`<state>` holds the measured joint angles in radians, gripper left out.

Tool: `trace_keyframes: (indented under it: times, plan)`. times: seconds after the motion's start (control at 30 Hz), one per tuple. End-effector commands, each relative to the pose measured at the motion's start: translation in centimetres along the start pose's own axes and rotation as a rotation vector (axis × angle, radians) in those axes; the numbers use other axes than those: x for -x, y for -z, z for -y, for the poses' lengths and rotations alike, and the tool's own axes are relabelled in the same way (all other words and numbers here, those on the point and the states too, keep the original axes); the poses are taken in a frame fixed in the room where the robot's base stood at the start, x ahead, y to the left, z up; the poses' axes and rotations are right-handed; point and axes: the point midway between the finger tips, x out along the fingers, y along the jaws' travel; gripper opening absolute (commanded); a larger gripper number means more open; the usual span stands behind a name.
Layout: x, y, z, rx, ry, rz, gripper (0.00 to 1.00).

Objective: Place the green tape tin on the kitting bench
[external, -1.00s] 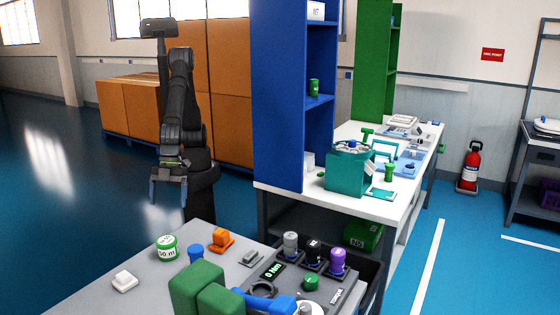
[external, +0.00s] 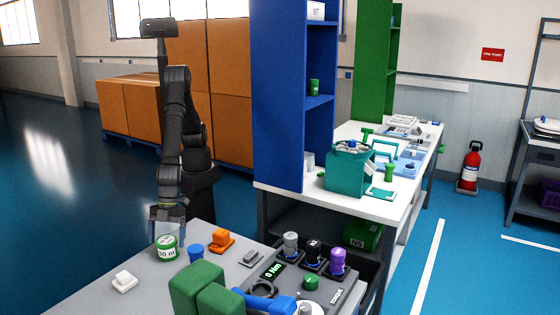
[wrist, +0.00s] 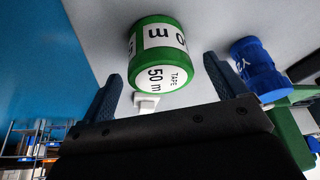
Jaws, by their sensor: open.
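The green tape tin (external: 166,248), with a white label reading 50 m, stands on the near grey bench (external: 90,291) at its left end. In the wrist view the tin (wrist: 158,48) lies just beyond the fingertips, between their lines. My gripper (external: 167,231) is open and empty, pointing down at the tin's far side. Its fingers (wrist: 158,78) straddle the tin's direction; contact cannot be told. A white-topped bench (external: 288,186) stands behind to the right; no label shows which bench is the kitting one.
Close right of the tin are a blue object (external: 196,252) and an orange item (external: 221,240). A small white block (external: 124,281) is left. A blue shelf (external: 290,100) rises at the white bench's left end.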

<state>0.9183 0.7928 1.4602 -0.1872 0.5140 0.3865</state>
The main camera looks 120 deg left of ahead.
Motion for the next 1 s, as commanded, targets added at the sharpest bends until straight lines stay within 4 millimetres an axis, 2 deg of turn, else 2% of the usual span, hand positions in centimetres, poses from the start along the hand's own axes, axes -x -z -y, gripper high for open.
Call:
trace_keyframes:
  times: [0.2, 0.33, 0.57, 0.87, 0.9, 1.0]
  plan:
    - [-3.1, -0.1, 0.0, 0.0, 0.001, 0.001, 0.9]
    - [-3.9, 0.0, 0.1, 0.0, 0.002, -0.002, 0.9]
    - [-3.9, 0.0, 0.1, 0.0, 0.002, -0.002, 0.9]
    - [-3.9, 0.0, 0.1, 0.0, 0.002, -0.002, 0.33]
    - [-3.9, 0.0, 0.1, 0.0, 0.002, -0.003, 0.28]
    - [-3.9, 0.0, 0.1, 0.0, 0.002, -0.003, 0.28]
